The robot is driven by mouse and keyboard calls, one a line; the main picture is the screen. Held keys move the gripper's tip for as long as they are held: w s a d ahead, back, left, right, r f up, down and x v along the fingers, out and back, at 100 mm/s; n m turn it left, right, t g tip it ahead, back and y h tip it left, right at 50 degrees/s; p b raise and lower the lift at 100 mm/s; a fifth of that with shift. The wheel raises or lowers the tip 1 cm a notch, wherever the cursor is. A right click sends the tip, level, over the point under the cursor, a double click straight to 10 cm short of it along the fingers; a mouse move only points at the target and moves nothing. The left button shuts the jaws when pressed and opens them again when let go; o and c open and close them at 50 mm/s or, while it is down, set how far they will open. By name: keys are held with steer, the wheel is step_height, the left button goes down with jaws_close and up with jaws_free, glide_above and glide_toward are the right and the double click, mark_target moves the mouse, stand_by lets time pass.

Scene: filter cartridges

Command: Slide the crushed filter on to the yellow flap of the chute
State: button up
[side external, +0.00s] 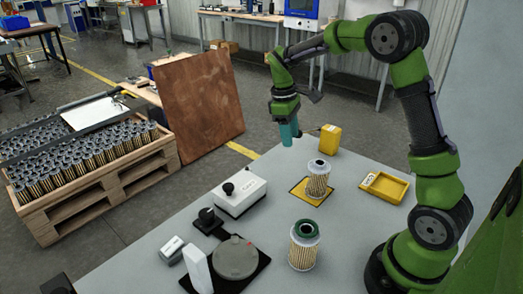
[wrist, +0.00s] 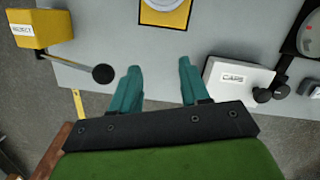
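A pleated filter (side external: 317,182) with a pale top stands on a yellow square (side external: 299,190) on the table. A second filter (side external: 303,250) with a green top rim stands nearer the camera. I cannot tell clearly which is crushed. A yellow box (side external: 330,139) stands at the table's far edge; it reads REJECT in the wrist view (wrist: 22,27). No flap can be made out for certain. My gripper (side external: 290,137) hangs over the far edge, left of the yellow box and apart from both filters. Its teal fingers (wrist: 160,72) are apart with nothing between them.
A yellow tray (side external: 370,183) lies at the right. A white CAPS box (side external: 238,199) stands left of the filters, near a round grey device (side external: 235,258). A rod with a black ball (wrist: 103,74) juts beside the REJECT box. A brown board and crate stand beyond the table.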

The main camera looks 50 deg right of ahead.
mark_target(318, 173)
steer(key=o, duration=0.7)
steer(key=shift+t, duration=0.8)
steer(key=s+r, duration=0.2)
steer(key=s+d+r, duration=0.1)
steer(key=s+r, duration=0.1)
steer(key=s+d+r, duration=0.1)
steer(key=s+r, duration=0.1)
steer(key=shift+r, duration=0.1)
steer(key=shift+o, duration=0.7)
steer(key=s, duration=0.1)
steer(key=s+n, duration=0.1)
steer(key=s, duration=0.1)
steer(key=shift+s+a+r+n+y, duration=0.3)
steer(key=shift+s+a+y, duration=0.05)
steer(key=shift+a+y, duration=0.05)
steer(key=shift+f, duration=0.1)
step_height(318, 173, down, 17)
steer(key=shift+r, duration=0.1)
steer(key=shift+c, duration=0.2)
steer(key=c, duration=1)
steer(key=o, duration=1.1)
